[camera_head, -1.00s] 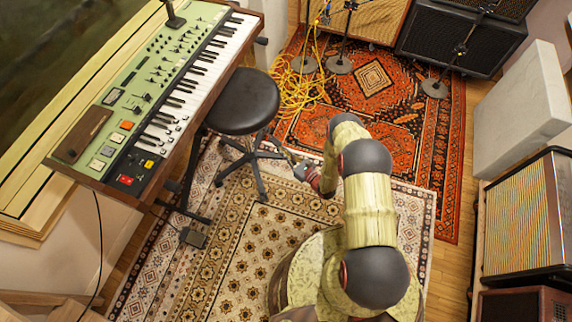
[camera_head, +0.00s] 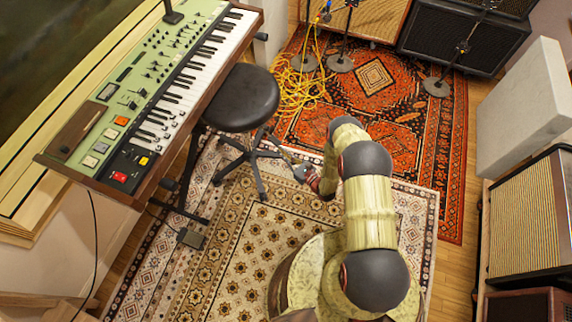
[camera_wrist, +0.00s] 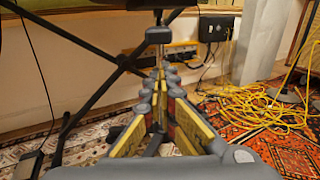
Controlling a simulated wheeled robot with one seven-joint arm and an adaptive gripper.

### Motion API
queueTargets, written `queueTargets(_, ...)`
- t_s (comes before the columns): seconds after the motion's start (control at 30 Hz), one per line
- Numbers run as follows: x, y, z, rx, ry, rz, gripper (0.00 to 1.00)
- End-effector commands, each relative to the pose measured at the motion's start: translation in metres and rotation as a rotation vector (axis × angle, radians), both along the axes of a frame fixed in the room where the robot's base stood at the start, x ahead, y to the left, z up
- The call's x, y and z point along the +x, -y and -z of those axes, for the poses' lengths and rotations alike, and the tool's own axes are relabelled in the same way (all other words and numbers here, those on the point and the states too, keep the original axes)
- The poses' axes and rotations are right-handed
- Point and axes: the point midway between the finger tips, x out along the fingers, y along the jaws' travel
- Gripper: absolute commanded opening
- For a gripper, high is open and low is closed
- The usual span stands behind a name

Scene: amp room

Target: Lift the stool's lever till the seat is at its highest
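The stool has a round black seat (camera_head: 242,97) and a dark star-shaped base (camera_head: 250,152) on the patterned rug. It stands beside the keyboard. In the wrist view, the seat's underside is at the top edge and the dark central column (camera_wrist: 158,35) shows straight ahead, beyond my fingertips. My gripper (camera_head: 290,158) is low, just right of the stool and below seat height, pointing toward the column. In the wrist view, my gripper (camera_wrist: 161,72) has its fingers close together, with only a narrow gap. I cannot make out the lever clearly or tell whether it lies between the fingers.
A green keyboard (camera_head: 150,95) on a dark stand is left of the stool. Yellow cables (camera_head: 300,90) and microphone stand bases (camera_head: 340,63) lie behind it. Amplifiers (camera_head: 460,40) stand at the back, and a pale panel (camera_head: 522,110) at the right. A pedal (camera_head: 191,238) sits on the rug.

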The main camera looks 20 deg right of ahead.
Motion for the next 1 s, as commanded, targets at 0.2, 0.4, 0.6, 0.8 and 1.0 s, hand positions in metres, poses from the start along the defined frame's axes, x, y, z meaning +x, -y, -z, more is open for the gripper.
queueTargets(0.2, -0.001, 0.001, 0.006, 0.000, 0.000, 0.001, 0.00)
queueTargets(0.4, -0.015, 0.009, 0.005, 0.001, 0.000, 0.002, 0.00)
queueTargets(0.6, -0.031, 0.018, 0.006, 0.000, -0.001, 0.003, 0.00)
queueTargets(0.8, -0.046, 0.027, 0.005, 0.001, 0.000, 0.002, 0.00)
queueTargets(1.0, -0.062, 0.035, 0.005, 0.001, 0.000, 0.002, 0.00)
